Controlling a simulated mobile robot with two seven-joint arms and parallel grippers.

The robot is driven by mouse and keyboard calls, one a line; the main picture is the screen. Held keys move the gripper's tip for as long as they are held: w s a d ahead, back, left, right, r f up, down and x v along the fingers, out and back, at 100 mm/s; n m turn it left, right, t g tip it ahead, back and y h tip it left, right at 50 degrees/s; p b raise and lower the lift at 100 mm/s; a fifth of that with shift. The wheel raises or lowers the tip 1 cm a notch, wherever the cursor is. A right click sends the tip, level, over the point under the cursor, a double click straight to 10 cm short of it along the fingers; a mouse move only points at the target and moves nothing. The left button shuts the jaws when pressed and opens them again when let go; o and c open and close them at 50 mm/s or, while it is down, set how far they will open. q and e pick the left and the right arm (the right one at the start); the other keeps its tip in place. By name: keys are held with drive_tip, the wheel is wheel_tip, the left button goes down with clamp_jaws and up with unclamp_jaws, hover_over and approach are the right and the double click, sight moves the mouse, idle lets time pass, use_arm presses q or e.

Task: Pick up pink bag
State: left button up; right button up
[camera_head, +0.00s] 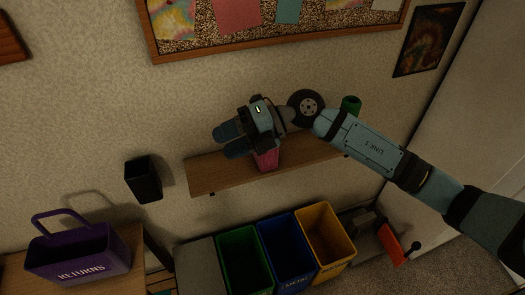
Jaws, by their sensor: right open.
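A pink bag (266,159) stands on the wooden wall shelf (208,175). Only its lower part shows; my right gripper's body and wrist cover the top. My right arm comes in from the right, and my right gripper (224,141) is open, its fingers pointing left, over the shelf and to the upper left of the bag. I see nothing between the fingers. I cannot tell whether the gripper touches the bag. My left gripper is not in view.
A green cylindrical thing (350,103) shows behind my right arm near the shelf's right end. Below stand green (243,262), blue (283,255) and yellow (325,236) bins. A black bin (143,180) and purple RETURNS basket (85,255) are at left. The shelf's left end is clear.

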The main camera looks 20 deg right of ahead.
drive_tip(key=w+d+r+m+t+h+b, duration=0.1)
drive_tip(key=w+d+r+t+h+b, duration=0.15)
drive_tip(key=w+d+h, duration=0.45)
drive_tip(key=w+d+r+t+h+b, duration=0.1)
drive_tip(key=w+d+t+h, duration=0.2)
drive_tip(key=d+h, duration=0.35)
drive_tip(key=shift+y, duration=0.75)
drive_tip(key=shift+w+d+p+x, duration=0.1)
drive_tip(key=shift+d+p+x, duration=0.2)
drive_tip(key=shift+x, duration=1.95)
drive_tip(key=shift+w+d+p+x, duration=0.1)
drive_tip(key=shift+d+p+x, duration=0.2)
drive_tip(key=shift+x, duration=1.95)
drive_tip(key=shift+w+d+p+x, duration=0.1)
drive_tip(key=shift+d+p+x, duration=0.2)
drive_tip(key=shift+x, duration=1.9)
clamp_jaws()
